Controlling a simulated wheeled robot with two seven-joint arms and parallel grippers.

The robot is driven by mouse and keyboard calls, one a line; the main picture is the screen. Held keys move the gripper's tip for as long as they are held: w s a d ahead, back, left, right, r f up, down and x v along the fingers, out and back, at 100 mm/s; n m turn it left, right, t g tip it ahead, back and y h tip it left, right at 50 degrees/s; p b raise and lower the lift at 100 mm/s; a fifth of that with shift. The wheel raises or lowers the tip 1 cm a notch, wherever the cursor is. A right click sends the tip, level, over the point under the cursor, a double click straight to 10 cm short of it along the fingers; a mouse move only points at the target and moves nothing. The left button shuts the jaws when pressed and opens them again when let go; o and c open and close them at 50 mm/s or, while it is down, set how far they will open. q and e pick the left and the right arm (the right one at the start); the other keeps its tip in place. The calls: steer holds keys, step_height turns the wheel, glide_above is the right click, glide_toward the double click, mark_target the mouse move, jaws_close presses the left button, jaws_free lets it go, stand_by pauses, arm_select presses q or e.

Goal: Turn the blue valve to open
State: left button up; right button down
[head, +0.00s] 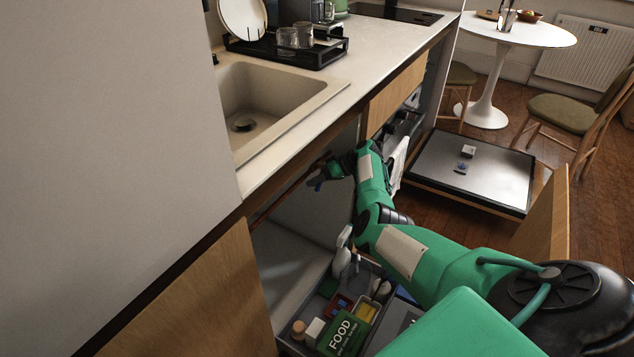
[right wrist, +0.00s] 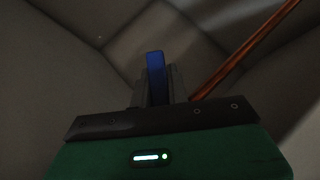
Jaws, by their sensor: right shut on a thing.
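The blue valve (head: 317,186) shows as a small blue piece under the counter, inside the open sink cabinet. My right gripper (head: 324,177) reaches into the cabinet and is at the valve. In the right wrist view the valve's blue handle (right wrist: 155,65) is a narrow upright bar between the fingers of my right gripper (right wrist: 156,88), which is shut on it. The valve's body and its joint with the pipe are hidden. My left gripper is not in view.
A copper pipe (right wrist: 245,52) runs diagonally beside the gripper. Below my arm sits a bin (head: 285,335) with a green FOOD box (head: 343,335) and bottles. Cabinet doors stand open at left (head: 205,305) and right (head: 545,220). The sink (head: 265,105) is above.

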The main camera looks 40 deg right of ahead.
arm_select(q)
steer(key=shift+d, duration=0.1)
arm_select(e)
steer(key=c, duration=1.4)
jaws_free()
steer(key=shift+o, duration=0.2)
